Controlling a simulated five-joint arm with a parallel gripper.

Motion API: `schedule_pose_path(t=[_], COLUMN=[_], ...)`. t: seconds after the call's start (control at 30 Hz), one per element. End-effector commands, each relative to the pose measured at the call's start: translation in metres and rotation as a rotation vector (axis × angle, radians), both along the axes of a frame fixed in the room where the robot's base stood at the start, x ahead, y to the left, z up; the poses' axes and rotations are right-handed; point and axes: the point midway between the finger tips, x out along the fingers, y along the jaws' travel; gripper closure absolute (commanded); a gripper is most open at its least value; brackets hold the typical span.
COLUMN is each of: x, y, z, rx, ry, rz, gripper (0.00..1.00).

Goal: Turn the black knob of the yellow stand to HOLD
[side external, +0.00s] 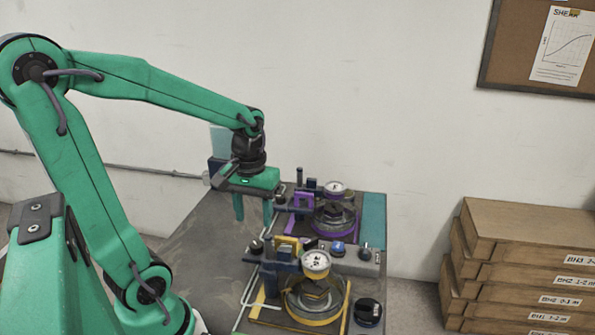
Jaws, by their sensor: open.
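The yellow stand (342,310) is at the front right of the table, with a white dial (316,262) above its round cell. A dark, round, knob-like thing (368,312) sits just right of it. A grey panel (377,262) behind the yellow stand carries a blue knob (338,248) and a dark knob (365,251). I cannot tell which dark piece is the stand's black knob, and no HOLD mark is readable. My gripper (253,218) is open and empty, fingers pointing down, above the table left of the purple stand and apart from the knobs.
The purple stand (351,227) with its own dial stands behind the panel. Upright posts rise beside both stands. The left part of the grey table (205,245) is clear. Several stacked wooden boxes (520,240) stand at the right, off the table. A board hangs on the wall.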

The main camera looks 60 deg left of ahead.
Motion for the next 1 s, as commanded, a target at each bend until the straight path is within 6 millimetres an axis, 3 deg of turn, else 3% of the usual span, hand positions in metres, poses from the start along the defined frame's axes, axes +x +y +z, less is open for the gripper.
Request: schedule_pose_path(t=[0.7, 1.0], x=[-0.0005, -0.0006], y=[0.0037, 0.0044], z=[0.0007, 0.0009], rx=[-0.001, 0.0], ry=[0.0, 0.0], rz=[0.938, 1.158], gripper=[0.52, 0.52])
